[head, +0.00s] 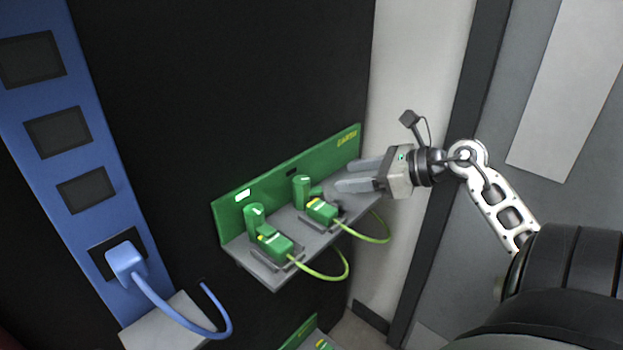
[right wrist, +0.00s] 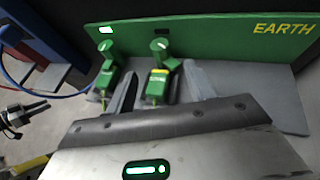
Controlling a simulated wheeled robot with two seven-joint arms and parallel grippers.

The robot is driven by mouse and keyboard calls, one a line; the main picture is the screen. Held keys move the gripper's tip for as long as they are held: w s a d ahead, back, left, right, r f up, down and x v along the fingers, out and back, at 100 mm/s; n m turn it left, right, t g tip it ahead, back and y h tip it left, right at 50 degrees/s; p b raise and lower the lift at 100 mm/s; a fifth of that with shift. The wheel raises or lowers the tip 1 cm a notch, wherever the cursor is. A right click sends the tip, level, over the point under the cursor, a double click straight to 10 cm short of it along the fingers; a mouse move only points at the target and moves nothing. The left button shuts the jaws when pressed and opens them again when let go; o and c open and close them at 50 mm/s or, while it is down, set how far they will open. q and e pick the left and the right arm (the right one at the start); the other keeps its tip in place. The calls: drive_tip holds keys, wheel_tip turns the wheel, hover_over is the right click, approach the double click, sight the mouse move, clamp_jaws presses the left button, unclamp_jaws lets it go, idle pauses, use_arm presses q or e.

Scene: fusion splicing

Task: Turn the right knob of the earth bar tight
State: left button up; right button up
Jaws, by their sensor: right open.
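The earth bar (head: 232,210) has a green back plate marked EARTH and a grey shelf. Its right knob (head: 301,187) is green and stands upright behind a green and yellow clamp block (head: 322,211). It also shows in the right wrist view (right wrist: 159,48). The left knob (head: 254,217) stands behind a similar block (head: 275,244). My right gripper (head: 343,175) is open and empty, right of the right knob and apart from it, fingers pointing at it. In the right wrist view, the right block shows between the fingers (right wrist: 160,80). My left gripper is not in view.
A yellow-green cable (head: 375,236) loops from each block. A small window above the left knob is lit white (head: 243,195); the one above the right is dark (head: 293,172). A blue panel (head: 93,150) with a blue plug (head: 125,263) and cable stands left.

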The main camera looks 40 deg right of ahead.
sight(308, 182)
drive_tip(key=p+x, duration=0.1)
drive_tip(key=x, duration=0.9)
drive_tip(key=shift+s, duration=0.1)
drive_tip(key=shift+c, duration=0.3)
drive_tip(key=shift+r, duration=0.1)
drive_tip(key=c, duration=0.9)
